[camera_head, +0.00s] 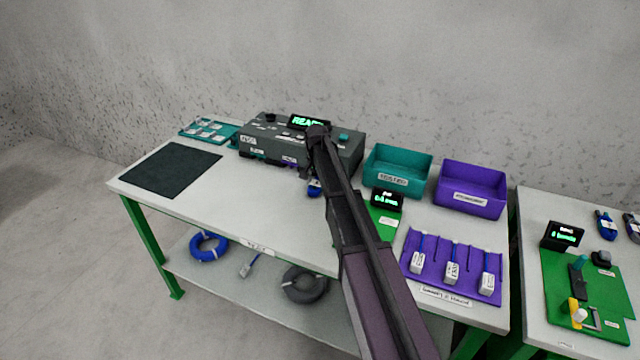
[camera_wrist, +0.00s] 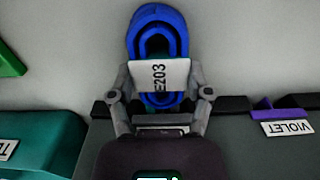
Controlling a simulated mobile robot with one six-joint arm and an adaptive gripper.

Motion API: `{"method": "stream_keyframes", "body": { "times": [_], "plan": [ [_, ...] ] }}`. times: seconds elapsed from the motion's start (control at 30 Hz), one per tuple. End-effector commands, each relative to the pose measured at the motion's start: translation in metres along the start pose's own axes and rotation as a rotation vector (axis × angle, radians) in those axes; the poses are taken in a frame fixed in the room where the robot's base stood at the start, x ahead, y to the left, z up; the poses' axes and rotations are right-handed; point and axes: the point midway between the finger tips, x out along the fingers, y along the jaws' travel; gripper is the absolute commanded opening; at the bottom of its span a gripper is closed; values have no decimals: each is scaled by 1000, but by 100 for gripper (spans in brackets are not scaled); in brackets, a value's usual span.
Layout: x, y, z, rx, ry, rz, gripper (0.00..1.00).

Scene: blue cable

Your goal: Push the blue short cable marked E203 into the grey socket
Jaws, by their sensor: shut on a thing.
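The blue short cable (camera_wrist: 157,18) is a coiled loop with a white tag reading E203 (camera_wrist: 160,75). My gripper (camera_wrist: 161,93) is shut on it, with one finger on each side of the tag. In the head view the blue cable (camera_head: 314,188) shows just below my gripper (camera_head: 313,173), at the front of the dark grey tester box (camera_head: 262,140). The grey socket is not clearly visible; my gripper and the cable cover that part of the box front. I cannot tell whether the plug touches a socket.
A violet socket (camera_wrist: 275,113) with a VIOLET label lies right of my gripper in the wrist view. A teal bin (camera_head: 398,180) and a purple bin (camera_head: 472,200) stand right of the box. A purple rack (camera_head: 440,279) holds white-tagged cables. The left tabletop is mostly clear beside a dark mat (camera_head: 172,170).

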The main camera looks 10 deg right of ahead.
Motion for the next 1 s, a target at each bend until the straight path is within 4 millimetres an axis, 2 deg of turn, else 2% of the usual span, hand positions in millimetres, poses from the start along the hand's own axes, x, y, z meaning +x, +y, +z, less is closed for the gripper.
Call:
{"method": "stream_keyframes", "body": {
  "times": [0.87,0.9,0.97,1.0],
  "plan": [
    [0,1,-16,2,5,0,8],
    [0,1,-15,2,5,0,76],
    [0,1,-15,2,5,0,94],
    [0,1,-15,2,5,0,100]
  ]
}}
